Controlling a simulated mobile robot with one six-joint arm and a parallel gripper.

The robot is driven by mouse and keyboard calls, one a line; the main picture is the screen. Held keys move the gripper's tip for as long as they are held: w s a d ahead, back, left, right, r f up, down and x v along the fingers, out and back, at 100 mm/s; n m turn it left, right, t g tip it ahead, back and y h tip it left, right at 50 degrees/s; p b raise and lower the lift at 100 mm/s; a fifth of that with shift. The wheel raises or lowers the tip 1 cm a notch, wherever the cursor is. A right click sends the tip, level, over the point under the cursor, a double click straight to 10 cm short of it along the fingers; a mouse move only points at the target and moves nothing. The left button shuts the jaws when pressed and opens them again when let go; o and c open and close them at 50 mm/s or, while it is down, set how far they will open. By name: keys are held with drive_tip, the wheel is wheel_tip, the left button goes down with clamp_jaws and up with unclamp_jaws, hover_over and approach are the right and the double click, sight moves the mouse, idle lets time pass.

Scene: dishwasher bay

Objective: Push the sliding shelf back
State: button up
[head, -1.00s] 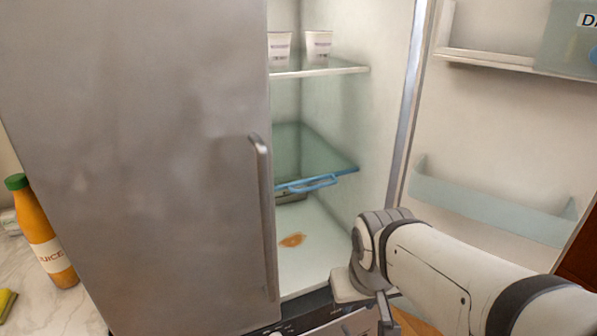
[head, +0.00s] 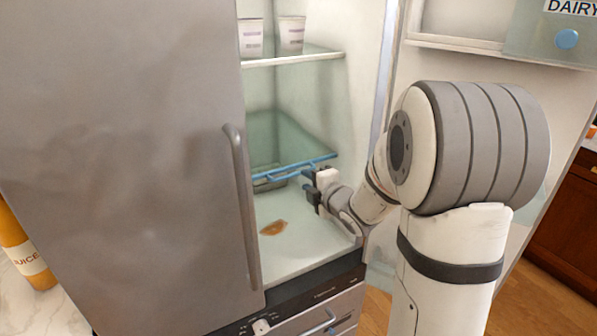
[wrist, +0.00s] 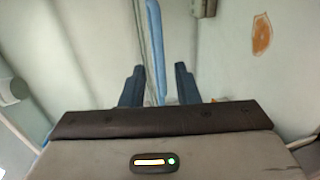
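The sliding shelf (head: 280,138) is a greenish glass shelf with a blue front edge, at mid-height inside the open fridge. Its blue handle (head: 289,173) runs along the front. My gripper (head: 311,189) is inside the fridge, at the right end of the handle and close to the shelf's front edge. In the wrist view, the two dark fingers of my gripper (wrist: 158,84) stand apart, with a blue bar (wrist: 155,45) showing in the gap between them. The fingers do not appear closed on it, and I cannot tell if they touch it.
Two white cups (head: 291,35) stand on the upper shelf (head: 300,57). An orange-brown stain (head: 273,228) marks the fridge floor. The closed grey door (head: 120,150) is on the left; the open door with its dairy bin (head: 560,35) is on the right. A juice bottle (head: 25,250) stands at far left.

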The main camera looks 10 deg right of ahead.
sight(297, 174)
drive_tip(key=p+x, duration=0.1)
drive_tip(key=x, duration=0.6)
drive_tip(key=shift+w+a+p, duration=0.1)
drive_tip(key=shift+w+p, duration=0.2)
drive_tip(key=shift+f, duration=0.1)
drive_tip(key=c, duration=0.6)
drive_tip(key=shift+s, duration=0.1)
clamp_jaws()
drive_tip(key=shift+f, duration=0.1)
